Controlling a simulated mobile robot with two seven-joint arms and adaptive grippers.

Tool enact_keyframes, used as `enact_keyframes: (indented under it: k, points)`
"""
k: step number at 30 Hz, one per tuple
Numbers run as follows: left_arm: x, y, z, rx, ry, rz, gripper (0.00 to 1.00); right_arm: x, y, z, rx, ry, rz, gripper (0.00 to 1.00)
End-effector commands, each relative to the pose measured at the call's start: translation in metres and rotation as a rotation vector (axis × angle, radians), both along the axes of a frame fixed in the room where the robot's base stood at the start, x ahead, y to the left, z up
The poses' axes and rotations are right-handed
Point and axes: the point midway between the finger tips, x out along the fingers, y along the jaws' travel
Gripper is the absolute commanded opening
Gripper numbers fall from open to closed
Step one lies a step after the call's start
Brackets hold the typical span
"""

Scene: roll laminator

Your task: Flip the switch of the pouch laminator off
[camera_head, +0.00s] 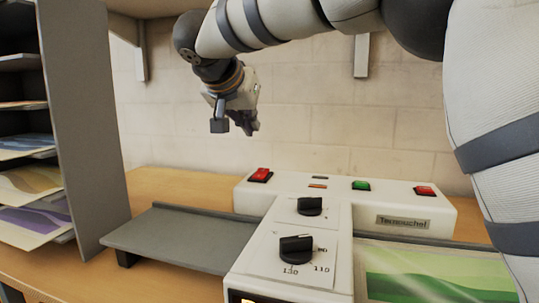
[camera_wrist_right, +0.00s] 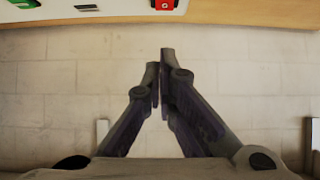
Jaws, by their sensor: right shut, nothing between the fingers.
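The pouch laminator (camera_head: 345,205) is a white machine on the wooden table. At its back left is a red rocker switch (camera_head: 260,175), which also shows at the top of the right wrist view (camera_wrist_right: 164,4). A green button (camera_head: 361,185) and another red button (camera_head: 424,190) sit farther right on its top. Two black knobs, one nearer (camera_head: 296,249) and one farther (camera_head: 310,206), are on the front panel. My right gripper (camera_head: 252,122) is shut and empty, in the air above and behind the left red switch, apart from it. My left gripper is not in view.
A grey feed tray (camera_head: 175,236) extends left from the laminator. A dark shelf (camera_head: 85,120) with coloured sheets stands at the left. A green sheet (camera_head: 435,273) lies at the right. The brick wall (camera_head: 330,120) is close behind.

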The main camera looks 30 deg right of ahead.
Motion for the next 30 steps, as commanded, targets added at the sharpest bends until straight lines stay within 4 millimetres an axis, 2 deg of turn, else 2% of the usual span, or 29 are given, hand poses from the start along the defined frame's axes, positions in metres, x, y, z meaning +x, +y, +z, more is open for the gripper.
enact_keyframes:
  k: [10,14,27,30]
  points:
    - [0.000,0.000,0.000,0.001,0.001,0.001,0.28,0.000,0.000,0.000,-0.001,-0.001,0.000,0.00]
    - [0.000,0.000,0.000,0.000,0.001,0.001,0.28,0.005,-0.007,-0.007,0.000,0.002,-0.002,0.00]
    - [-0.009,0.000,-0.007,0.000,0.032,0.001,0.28,0.055,-0.064,-0.066,-0.001,0.006,-0.001,0.00]
    - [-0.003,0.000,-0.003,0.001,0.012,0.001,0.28,0.054,-0.064,-0.078,-0.003,0.001,0.002,0.00]
